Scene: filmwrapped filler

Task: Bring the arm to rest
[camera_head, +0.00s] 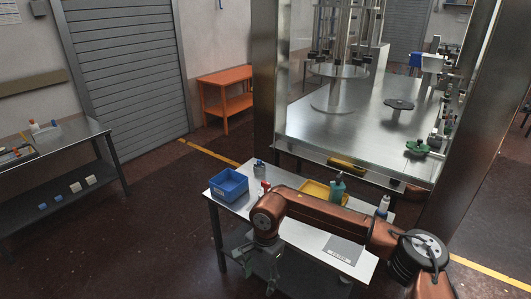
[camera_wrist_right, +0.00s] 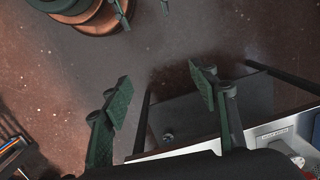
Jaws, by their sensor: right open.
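My right arm reaches across the white-topped table (camera_head: 300,238) in the head view, from the lower right to the left. My right gripper (camera_head: 261,270) hangs down at the front left of this table, empty. In the right wrist view the two green finger pads of the right gripper (camera_wrist_right: 160,97) stand well apart with nothing between them. Dark floor and the table's dark lower shelf (camera_wrist_right: 178,118) show beyond them. My left gripper does not show in the head view.
On the table are a blue bin (camera_head: 229,185), a yellow tray (camera_head: 314,190), a green bottle (camera_head: 338,189) and a white bottle (camera_head: 383,204). A metal machine (camera_head: 360,125) stands behind. A side bench (camera_head: 60,142) is at the left, an orange table (camera_head: 226,78) farther back. Floor between is clear.

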